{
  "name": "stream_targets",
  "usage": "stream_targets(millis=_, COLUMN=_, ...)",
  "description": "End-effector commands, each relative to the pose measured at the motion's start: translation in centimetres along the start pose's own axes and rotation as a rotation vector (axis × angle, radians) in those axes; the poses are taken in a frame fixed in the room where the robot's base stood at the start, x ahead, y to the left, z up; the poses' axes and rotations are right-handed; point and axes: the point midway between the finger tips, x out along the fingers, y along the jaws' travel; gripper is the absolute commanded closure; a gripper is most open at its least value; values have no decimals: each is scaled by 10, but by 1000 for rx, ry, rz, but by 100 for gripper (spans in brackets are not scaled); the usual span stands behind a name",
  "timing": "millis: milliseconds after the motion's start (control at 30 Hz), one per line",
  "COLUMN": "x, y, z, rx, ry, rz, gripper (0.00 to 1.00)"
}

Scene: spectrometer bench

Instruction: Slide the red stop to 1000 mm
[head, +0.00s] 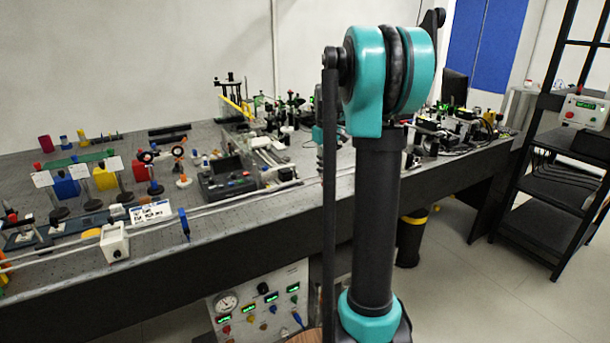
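A long pale rail (230,202) runs along the front edge of the bench. A white carriage block (115,243) sits on it at the left, and a thin blue upright piece (184,222) stands on it farther right. I cannot make out a red stop on the visible rail. My upright arm hides a stretch of the bench at centre, and the rail leaves the picture at the left. The scale marks are too small to read. My gripper is not in view.
A white label card (152,213) stands behind the rail. Several posts, coloured blocks and a dark open case (228,180) crowd the perforated bench. A gauge panel (262,302) is below the bench front. A black shelf rack (545,185) stands right, with open floor before it.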

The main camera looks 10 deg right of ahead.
Motion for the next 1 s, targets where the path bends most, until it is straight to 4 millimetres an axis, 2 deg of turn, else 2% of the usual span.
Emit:
stream_targets(millis=100, x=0, y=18, z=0, rx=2, ry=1, rz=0, gripper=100)
stream_targets(millis=233, x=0, y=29, z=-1, rx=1, ry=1, rz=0, gripper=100)
stream_targets(millis=667, x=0, y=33, z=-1, rx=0, ry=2, rz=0, gripper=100)
stream_targets(millis=700, x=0, y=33, z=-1, rx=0, ry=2, rz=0, gripper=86)
stream_targets(millis=867, x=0, y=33, z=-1, rx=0, ry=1, rz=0, gripper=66)
stream_targets(millis=1000, x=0, y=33, z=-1, rx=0, ry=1, rz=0, gripper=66)
